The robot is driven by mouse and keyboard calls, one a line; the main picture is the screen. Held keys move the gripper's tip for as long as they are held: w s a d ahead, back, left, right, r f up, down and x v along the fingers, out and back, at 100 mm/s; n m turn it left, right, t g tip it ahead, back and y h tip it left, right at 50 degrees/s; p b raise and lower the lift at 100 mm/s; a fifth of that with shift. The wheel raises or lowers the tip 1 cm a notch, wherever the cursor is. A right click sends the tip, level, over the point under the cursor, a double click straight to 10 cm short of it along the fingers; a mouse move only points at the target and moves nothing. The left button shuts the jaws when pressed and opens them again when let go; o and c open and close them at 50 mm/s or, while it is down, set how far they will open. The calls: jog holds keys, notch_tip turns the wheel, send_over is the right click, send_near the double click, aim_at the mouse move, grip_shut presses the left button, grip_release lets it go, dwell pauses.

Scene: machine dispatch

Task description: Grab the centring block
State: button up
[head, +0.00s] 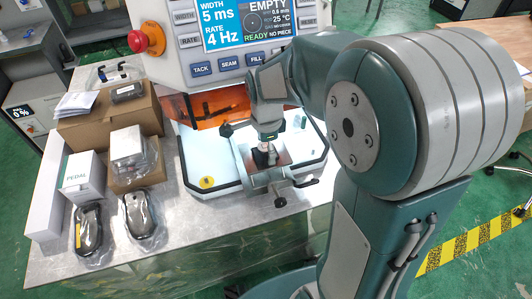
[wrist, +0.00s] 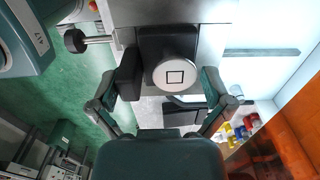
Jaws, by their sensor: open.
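The centring block appears as a dark piece with a round pale top bearing a black square outline (wrist: 175,74) in the wrist view. It sits at a metal vise-like fixture, which shows in the head view (head: 258,180). In the head view my gripper (head: 266,148) points down over the fixture, and the arm hides most of the block.
A welding machine with a screen (head: 245,22) stands behind the fixture. A yellow roll (head: 207,183) lies on the pale work surface. Boxes (head: 108,118) and two bagged dark pedals (head: 140,214) crowd the bench's left. The bench front (head: 165,255) is clear.

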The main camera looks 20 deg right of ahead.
jog(key=shift+f, duration=0.1)
jog(key=c, duration=0.9)
jog(key=shift+o, duration=0.2)
